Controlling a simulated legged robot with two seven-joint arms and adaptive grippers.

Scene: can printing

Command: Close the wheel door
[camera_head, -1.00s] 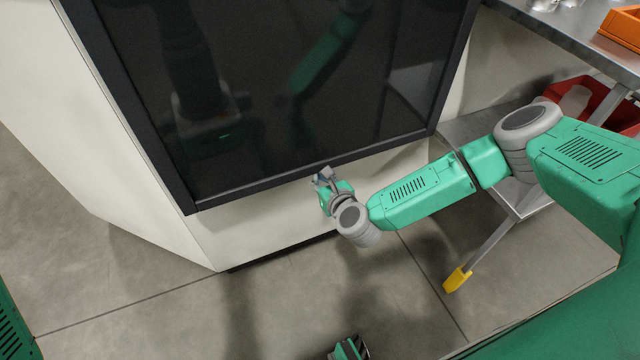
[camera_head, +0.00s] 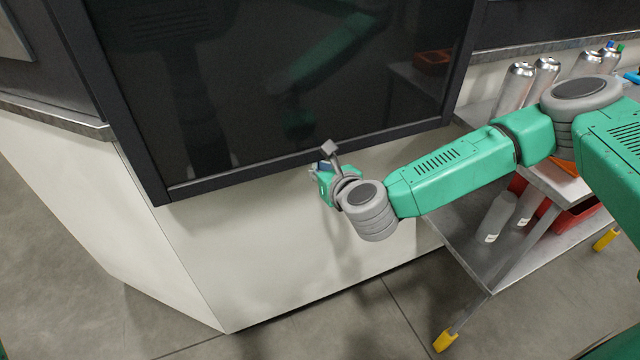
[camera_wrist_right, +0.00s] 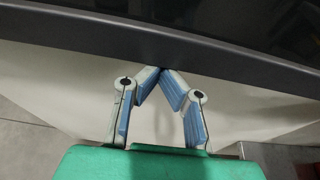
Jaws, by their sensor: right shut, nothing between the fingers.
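The wheel door (camera_head: 230,182) is a large dark glass panel in a black frame on the front of a white cabinet. Its lower edge runs across the head view. My right gripper (camera_head: 327,152) is at this lower edge, right of its middle. In the right wrist view the fingertips (camera_wrist_right: 163,70) meet, with nothing between them, and reach the underside of the dark frame (camera_wrist_right: 150,45). I cannot tell whether they touch it. My left gripper is not in view.
The white cabinet front (camera_head: 260,260) stands below the door. At the right, a metal shelf unit (camera_head: 470,235) holds silver cans (camera_head: 514,88), clear bottles (camera_head: 497,217) and red bins (camera_head: 572,222). The grey floor (camera_head: 330,330) in front is clear.

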